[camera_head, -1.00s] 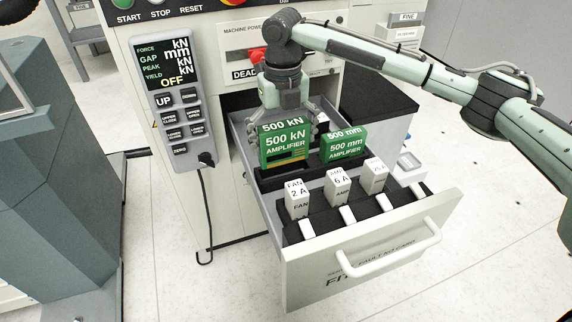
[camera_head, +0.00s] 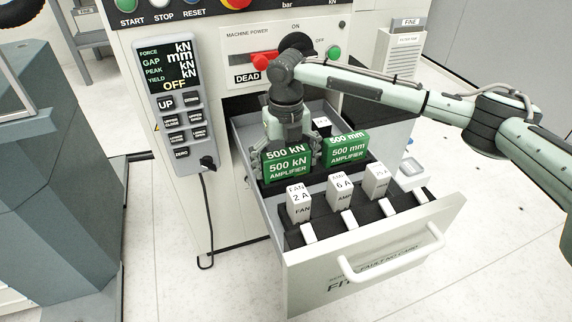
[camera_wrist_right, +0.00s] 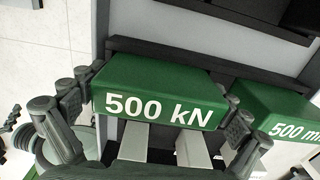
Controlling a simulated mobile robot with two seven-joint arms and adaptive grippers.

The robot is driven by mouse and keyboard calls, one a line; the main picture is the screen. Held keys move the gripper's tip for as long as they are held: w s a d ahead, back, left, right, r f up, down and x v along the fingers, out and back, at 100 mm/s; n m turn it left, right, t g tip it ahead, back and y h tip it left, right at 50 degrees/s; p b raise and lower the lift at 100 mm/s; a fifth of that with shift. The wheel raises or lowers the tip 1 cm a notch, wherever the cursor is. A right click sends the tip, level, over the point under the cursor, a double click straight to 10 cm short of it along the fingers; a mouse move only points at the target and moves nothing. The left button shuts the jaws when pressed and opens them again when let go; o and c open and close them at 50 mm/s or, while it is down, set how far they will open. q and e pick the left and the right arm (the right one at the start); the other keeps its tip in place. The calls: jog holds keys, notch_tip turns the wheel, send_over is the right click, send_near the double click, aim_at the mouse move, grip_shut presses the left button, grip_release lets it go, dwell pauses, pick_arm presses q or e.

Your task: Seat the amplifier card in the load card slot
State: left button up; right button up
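The green 500 kN amplifier card (camera_head: 288,166) is upright in the left part of the black card rack (camera_head: 322,174) inside the open drawer. My right gripper (camera_head: 290,150) is shut on this card from above. In the right wrist view, the fingers of the right gripper (camera_wrist_right: 158,102) press on both ends of the card (camera_wrist_right: 155,92). The lower part of the card and the slot under it are hidden, so I cannot tell how deep it sits. A green 500 mm amplifier card (camera_head: 346,148) stands to its right in the rack. My left gripper is not in view.
White fuse blocks stand in a row in front, labelled FAN (camera_head: 299,203), 6 A (camera_head: 340,189) and one more (camera_head: 376,180). The drawer front (camera_head: 375,262) has a white handle. A control pendant (camera_head: 175,105) hangs at the left.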

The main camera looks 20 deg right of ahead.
aim_at(286, 151)
jog(key=shift+r, duration=2.3)
notch_tip(286, 151, up, 6)
jog(key=shift+r+p, duration=0.15)
jog(key=shift+p, duration=0.25)
jog(key=shift+r, duration=0.7)
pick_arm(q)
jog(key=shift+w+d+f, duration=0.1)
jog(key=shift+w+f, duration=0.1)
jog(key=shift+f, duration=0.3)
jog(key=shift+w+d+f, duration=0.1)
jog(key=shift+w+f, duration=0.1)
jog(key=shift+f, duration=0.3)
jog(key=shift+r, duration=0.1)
pick_arm(e)
jog(key=shift+d, duration=0.1)
